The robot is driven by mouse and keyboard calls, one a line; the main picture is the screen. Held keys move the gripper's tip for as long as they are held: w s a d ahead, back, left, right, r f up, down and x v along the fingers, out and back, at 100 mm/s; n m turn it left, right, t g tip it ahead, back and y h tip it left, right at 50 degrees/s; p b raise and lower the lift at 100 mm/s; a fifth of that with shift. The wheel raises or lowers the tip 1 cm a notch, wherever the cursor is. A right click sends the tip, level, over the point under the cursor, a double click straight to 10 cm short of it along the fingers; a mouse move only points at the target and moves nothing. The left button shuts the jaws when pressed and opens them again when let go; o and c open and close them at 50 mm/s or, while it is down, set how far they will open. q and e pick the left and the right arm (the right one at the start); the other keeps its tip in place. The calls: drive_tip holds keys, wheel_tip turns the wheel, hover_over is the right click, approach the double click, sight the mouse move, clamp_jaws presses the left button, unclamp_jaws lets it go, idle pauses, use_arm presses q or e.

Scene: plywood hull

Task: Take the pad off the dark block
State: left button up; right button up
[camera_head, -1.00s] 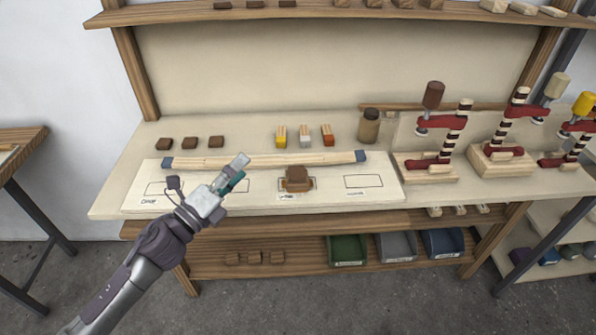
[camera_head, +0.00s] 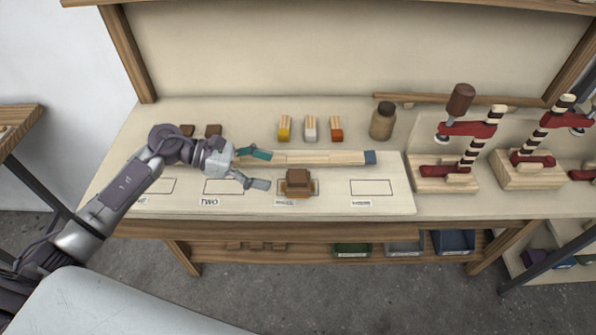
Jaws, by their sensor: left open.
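A small brown stack stands in the third outlined box of the pale board (camera_head: 335,203) on the bench. Its upper piece is a dark brown block shape (camera_head: 298,177); a wider, lighter brown piece (camera_head: 297,190) shows beneath and in front of it. I cannot tell for certain which piece is the pad. My left gripper (camera_head: 263,169) is open and empty, to the left of the stack. Its fingers point right toward the stack, with a gap between. My right gripper is not in view.
A pale wooden bar (camera_head: 320,158) with blue ends lies behind the stack, partly hidden by my left gripper. Small coloured-base blocks (camera_head: 310,129) and a brown jar (camera_head: 383,121) stand farther back. Red clamps (camera_head: 463,150) stand at the right. The fourth outlined box (camera_head: 372,187) is empty.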

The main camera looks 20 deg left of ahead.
sight(297, 175)
use_arm(q)
drive_tip(key=shift+x, duration=0.75)
drive_tip(key=shift+w+d+f, duration=0.15)
drive_tip(key=shift+w+d, duration=0.1)
drive_tip(key=shift+w, duration=0.1)
drive_tip(key=shift+w+d+f+p, duration=0.1)
drive_tip(key=shift+w+d+p, duration=0.1)
drive_tip(key=shift+d+p, duration=0.4)
drive_tip(key=p+x, duration=0.1)
drive_tip(key=x, duration=0.2)
drive_tip(key=shift+w+f+p, duration=0.25)
drive_tip(key=shift+w+p, duration=0.05)
drive_tip(key=shift+p, duration=0.05)
drive_tip(key=shift+w+d+f, duration=0.1)
drive_tip(key=shift+d+f, duration=0.05)
drive_tip(key=shift+d, duration=0.15)
drive_tip(key=shift+c, duration=0.3)
drive_tip(key=c, duration=0.8)
drive_tip(key=shift+c, duration=0.9)
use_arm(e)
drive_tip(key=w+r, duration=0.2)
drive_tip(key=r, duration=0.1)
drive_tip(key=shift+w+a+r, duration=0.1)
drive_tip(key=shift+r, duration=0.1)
